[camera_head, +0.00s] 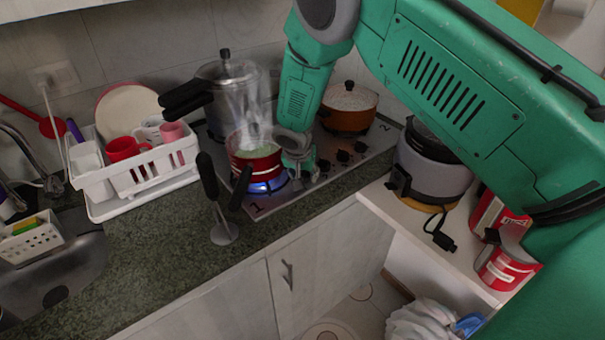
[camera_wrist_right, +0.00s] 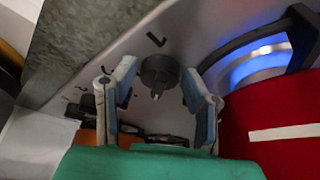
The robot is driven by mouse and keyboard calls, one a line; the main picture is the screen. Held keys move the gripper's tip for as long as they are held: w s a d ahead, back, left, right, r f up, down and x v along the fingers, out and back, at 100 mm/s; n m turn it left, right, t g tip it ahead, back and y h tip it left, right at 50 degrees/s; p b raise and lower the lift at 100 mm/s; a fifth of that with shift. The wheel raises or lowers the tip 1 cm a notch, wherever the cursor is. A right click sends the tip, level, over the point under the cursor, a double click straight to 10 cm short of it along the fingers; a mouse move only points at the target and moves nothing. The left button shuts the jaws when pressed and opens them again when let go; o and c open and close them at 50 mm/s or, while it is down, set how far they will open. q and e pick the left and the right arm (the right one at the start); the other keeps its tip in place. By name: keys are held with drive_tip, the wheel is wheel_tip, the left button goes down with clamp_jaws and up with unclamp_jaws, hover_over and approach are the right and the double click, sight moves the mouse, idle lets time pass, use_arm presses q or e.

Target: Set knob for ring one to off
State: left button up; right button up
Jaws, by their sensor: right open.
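The dark round knob (camera_wrist_right: 158,72) with a pale pointer is between the two open fingertips of my right gripper (camera_wrist_right: 158,88) in the wrist view, apart from both. In the head view my right gripper (camera_head: 301,172) is low over the hob's front edge, beside the red pot, and hides this knob. The burner under the red pot (camera_head: 250,160) is lit with a blue flame (camera_head: 268,184); the flame also shows in the wrist view (camera_wrist_right: 255,66). My left gripper is not in view.
The steaming red pot is close beside my right gripper. Several other knobs (camera_head: 342,156) are to its right, with an orange pan (camera_head: 347,108) behind. A pressure cooker (camera_head: 228,88) stands at the back. A rice cooker (camera_head: 432,165) is on the right shelf.

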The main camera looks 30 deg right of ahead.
drive_tip(key=shift+a, duration=0.2)
drive_tip(key=c, duration=0.9)
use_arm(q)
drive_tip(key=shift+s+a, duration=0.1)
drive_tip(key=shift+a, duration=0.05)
use_arm(e)
drive_tip(key=shift+o, duration=0.3)
drive_tip(key=shift+d, duration=0.1)
